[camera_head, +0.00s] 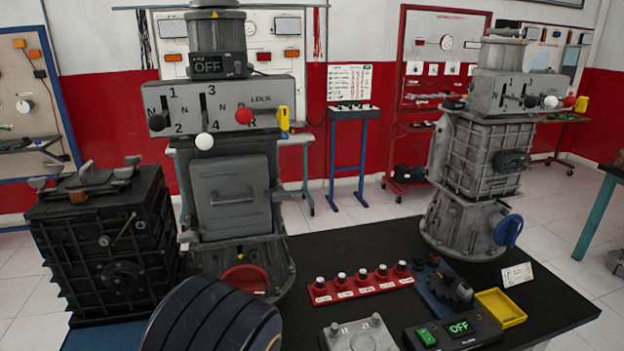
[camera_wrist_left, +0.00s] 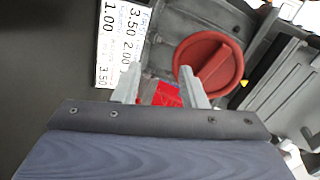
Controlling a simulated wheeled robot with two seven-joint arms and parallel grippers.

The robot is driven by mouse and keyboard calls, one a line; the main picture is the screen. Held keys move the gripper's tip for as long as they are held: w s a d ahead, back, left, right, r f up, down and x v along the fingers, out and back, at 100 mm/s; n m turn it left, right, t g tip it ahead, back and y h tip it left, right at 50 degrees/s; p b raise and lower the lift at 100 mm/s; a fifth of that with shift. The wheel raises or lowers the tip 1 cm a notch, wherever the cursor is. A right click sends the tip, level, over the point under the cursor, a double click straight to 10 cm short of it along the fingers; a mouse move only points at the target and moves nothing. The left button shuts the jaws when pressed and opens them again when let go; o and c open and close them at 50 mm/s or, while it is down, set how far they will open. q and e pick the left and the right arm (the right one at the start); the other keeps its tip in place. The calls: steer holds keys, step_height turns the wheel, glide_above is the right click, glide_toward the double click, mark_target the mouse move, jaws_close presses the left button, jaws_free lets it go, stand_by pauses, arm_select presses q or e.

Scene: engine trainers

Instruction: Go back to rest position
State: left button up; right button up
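My left gripper (camera_wrist_left: 160,84) shows in the left wrist view with its two pale grey fingers spread apart and nothing held between them. A large red round knob (camera_wrist_left: 212,63) is just beyond the right finger; a gap to it cannot be judged. A small flat red patch (camera_wrist_left: 167,94) shows between the fingers, behind them. In the head view a red knob (camera_head: 245,278) sits low on the middle grey engine trainer (camera_head: 232,192). I cannot make out my left gripper's fingers in the head view. My right gripper is in neither view.
A black table (camera_head: 350,257) carries a dark engine block (camera_head: 110,240), a second grey trainer (camera_head: 482,165), a red button strip (camera_head: 360,284), a yellow tray (camera_head: 500,307) and a green-lit OFF box (camera_head: 455,332). A white number card (camera_wrist_left: 122,48) shows in the wrist view.

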arm_select(q)
steer(key=s+a+r+n+g+h, duration=0.1)
steer(key=s+r+n, duration=0.3)
steer(key=s, duration=0.5)
steer(key=s+a+r+n+g+h, duration=0.2)
steer(key=s+r+n+g+h, duration=0.1)
steer(key=s, duration=0.6)
steer(key=s+a+r+n+g+h, duration=0.1)
steer(key=s+r+n+g+h, duration=0.2)
steer(key=s+n, duration=0.4)
steer(key=shift+s+a+r+h+p, duration=0.3)
steer(key=shift+s+a+r+p, duration=0.1)
steer(key=shift+s+r, duration=0.55)
steer(key=shift+o, duration=0.4)
steer(key=shift+s+f, duration=0.1)
